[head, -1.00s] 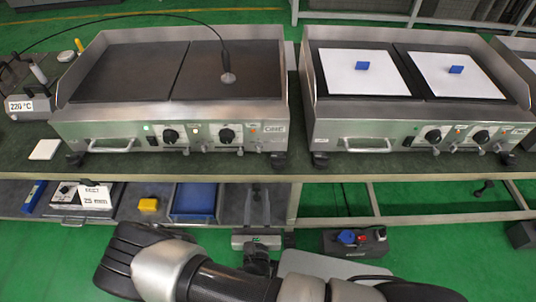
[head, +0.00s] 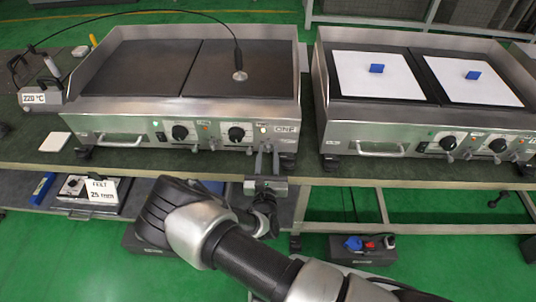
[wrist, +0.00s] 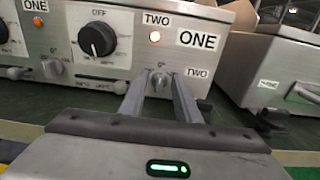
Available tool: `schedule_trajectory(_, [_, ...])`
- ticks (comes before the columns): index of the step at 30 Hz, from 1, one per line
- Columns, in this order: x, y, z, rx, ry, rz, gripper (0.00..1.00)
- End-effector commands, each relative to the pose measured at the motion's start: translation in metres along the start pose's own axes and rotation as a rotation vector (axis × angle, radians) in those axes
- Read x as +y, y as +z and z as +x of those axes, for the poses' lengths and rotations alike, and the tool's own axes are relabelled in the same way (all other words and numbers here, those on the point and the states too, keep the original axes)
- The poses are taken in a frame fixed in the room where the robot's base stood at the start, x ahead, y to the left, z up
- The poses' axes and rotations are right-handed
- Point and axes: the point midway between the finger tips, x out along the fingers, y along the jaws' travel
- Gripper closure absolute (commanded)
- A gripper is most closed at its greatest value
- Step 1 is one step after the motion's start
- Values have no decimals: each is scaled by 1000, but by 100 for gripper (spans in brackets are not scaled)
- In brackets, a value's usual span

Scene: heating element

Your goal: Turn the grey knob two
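Grey knob two (wrist: 158,82) is a small grey knob on the steel front panel of the left griddle, under a "0°" mark and beside a "TWO" label (wrist: 198,73) in the wrist view. My gripper (wrist: 160,88) is open, its two fingers pointing at the panel with the knob showing between their tips. I cannot tell whether they touch it. In the head view my gripper (head: 267,158) is at the griddle's lower right front, and its fingers largely hide that knob.
A black dial (wrist: 97,40) and another grey knob (wrist: 52,67) are to the left on the same panel. A second griddle (head: 440,135) stands to the right across a narrow gap. The bench edge (head: 400,183) runs below.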

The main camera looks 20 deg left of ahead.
Motion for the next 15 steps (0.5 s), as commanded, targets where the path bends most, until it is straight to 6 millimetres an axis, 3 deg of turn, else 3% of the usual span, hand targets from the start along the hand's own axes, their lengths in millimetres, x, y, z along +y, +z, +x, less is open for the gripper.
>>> schedule_trajectory(10, [0,1,6,-1,0,-1,70])
schedule_trajectory(11, [0,1,6,-1,0,0,72])
schedule_trajectory(15, [0,0,5,-1,0,0,96])
